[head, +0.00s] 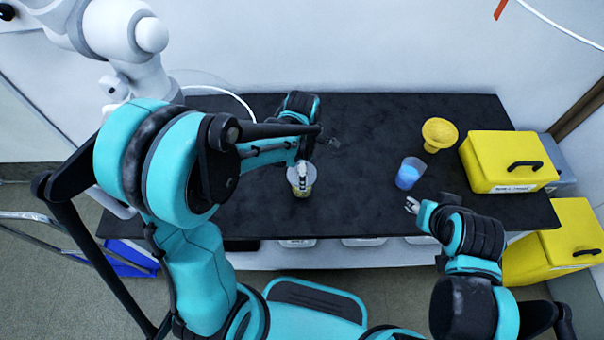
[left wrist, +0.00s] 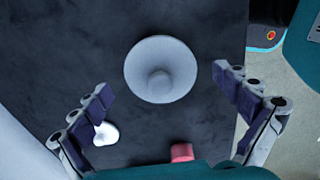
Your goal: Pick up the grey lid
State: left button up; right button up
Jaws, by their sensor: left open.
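The grey lid (left wrist: 161,68) shows in the left wrist view as a round pale disc with a knob in its middle. My left gripper (left wrist: 188,105) is open, with its two fingers spread wide and nothing between the tips. The lid lies ahead of the fingertips, toward the top of that view, and I see no contact. My right gripper (head: 411,205) is near the table's front edge, apart from the lid.
A blue-filled beaker (head: 408,173) and a yellow funnel-like piece (head: 439,134) stand right of centre on the black table (head: 350,215). A yellow case (head: 497,178) is at the right end. The left wrist view shows a small red thing (left wrist: 181,152) and a white thing (left wrist: 106,134).

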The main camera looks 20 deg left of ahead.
pick_arm(q)
jog(key=shift+r, duration=0.1)
jog(key=c, duration=1.3)
jog(key=shift+s, duration=0.15)
jog(key=c, duration=0.4)
